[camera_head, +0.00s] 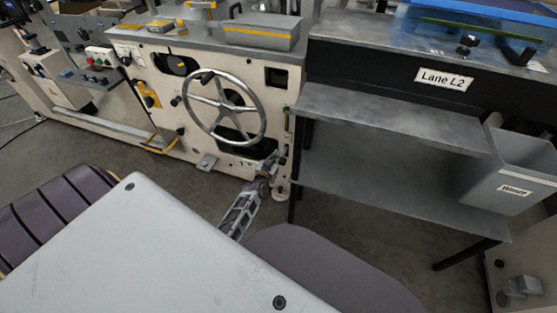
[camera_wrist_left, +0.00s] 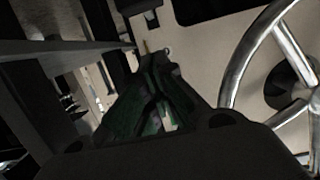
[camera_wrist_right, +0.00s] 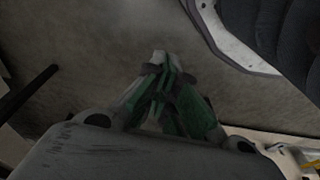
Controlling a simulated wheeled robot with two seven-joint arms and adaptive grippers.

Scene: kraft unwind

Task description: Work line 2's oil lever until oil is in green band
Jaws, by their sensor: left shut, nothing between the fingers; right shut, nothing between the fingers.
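A cream machine (camera_head: 205,60) carries a large steel handwheel (camera_head: 225,72), which also shows at the right of the left wrist view (camera_wrist_left: 245,70). A narrow upright gauge-like strip (camera_head: 288,122) is on the machine's right edge; its level and bands are too small to read. My left gripper (camera_head: 277,162) is shut and empty, low by that edge below the strip. In the left wrist view its fingertips (camera_wrist_left: 157,62) are close to a small brass-coloured piece (camera_wrist_left: 147,46) on the panel. I cannot tell which part is the oil lever. My right gripper (camera_wrist_right: 160,60) is shut and empty above the floor.
A grey shelf stand (camera_head: 390,118) labelled Lane L2 stands right of the machine, with a grey bin (camera_head: 520,150) at its end. Its black leg (camera_head: 298,190) is close to my left gripper. Bare floor (camera_head: 210,190) lies in front of the machine.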

